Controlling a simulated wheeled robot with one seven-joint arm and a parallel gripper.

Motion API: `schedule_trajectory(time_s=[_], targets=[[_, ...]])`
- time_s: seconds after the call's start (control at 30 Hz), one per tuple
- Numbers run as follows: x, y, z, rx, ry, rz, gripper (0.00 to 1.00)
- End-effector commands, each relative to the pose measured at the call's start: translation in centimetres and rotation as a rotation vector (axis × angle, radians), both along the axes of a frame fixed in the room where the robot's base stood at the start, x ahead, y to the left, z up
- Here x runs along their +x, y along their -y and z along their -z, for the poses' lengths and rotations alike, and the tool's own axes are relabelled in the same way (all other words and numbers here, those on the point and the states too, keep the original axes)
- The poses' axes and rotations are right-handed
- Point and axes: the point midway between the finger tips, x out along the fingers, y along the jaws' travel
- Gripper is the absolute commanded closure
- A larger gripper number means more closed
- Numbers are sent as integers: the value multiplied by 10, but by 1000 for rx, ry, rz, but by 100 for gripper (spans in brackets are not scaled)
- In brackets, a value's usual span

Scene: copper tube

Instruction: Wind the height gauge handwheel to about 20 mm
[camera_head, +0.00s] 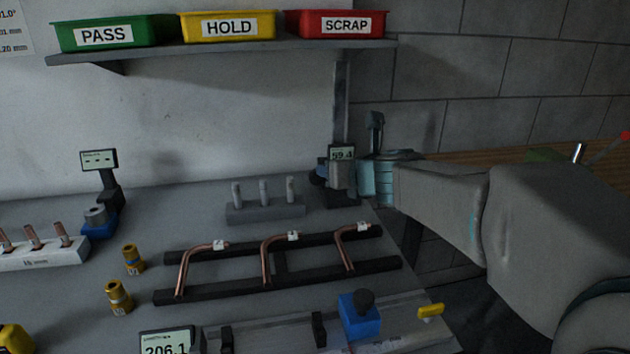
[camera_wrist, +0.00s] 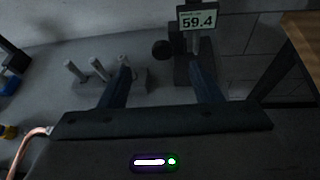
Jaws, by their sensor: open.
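The height gauge stands at the back right of the bench, and its display (camera_head: 342,153) reads about 59.4. In the wrist view the display (camera_wrist: 197,19) clearly reads 59.4. A dark round knob, which looks like the handwheel (camera_wrist: 162,49), sits on the left side of the gauge column (camera_wrist: 193,66). My gripper (camera_head: 340,178) is at the gauge in the head view and partly covers it. In the wrist view my gripper (camera_wrist: 165,65) is open, with the handwheel seen between and beyond its fingertips. I cannot tell whether a finger touches the gauge.
A grey block with several upright pins (camera_head: 265,211) stands just left of the gauge. Bent copper tubes lie on a black rack (camera_head: 280,268) in front. A blue block with a dark knob (camera_head: 360,315) is nearer. The shelf (camera_head: 220,50) with labelled bins hangs above. The bench ends at the right.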

Motion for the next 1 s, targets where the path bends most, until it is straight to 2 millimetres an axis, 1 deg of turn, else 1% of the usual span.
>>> schedule_trajectory(time_s=[0.03, 0.13, 0.23, 0.33, 0.47, 0.57, 1.0], targets=[[0, -1, 13, 0, 0, -2, 42], [-1, -3, 23, -1, 0, -6, 42], [-1, -4, 30, -1, 0, -9, 42], [0, -6, 34, -1, 0, -10, 42], [7, -9, 38, -1, -1, -14, 42], [18, -14, 44, -1, -2, -15, 42], [87, -37, 73, 0, -2, -12, 42]])
